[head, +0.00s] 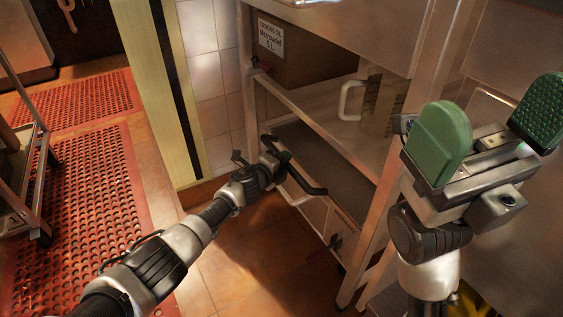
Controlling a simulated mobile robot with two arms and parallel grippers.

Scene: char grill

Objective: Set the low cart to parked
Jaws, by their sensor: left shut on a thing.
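The low cart (338,172), with a dark flat top and a pale metal side, stands under the shelf of the steel table. A black handle (306,184) sticks out at its near left end. My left gripper (281,160) reaches in from the left and is shut on this handle. Its fingertips are small and partly hidden in the view. My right gripper (489,133) is raised at the right, with its two green finger pads wide apart and nothing between them.
The steel table's legs and shelf (318,126) frame the cart. A cardboard box (306,60) and a jug (378,105) stand on that shelf. Red perforated mats (75,205) cover the floor at left, beside another trolley (16,165). Tiled floor in front is clear.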

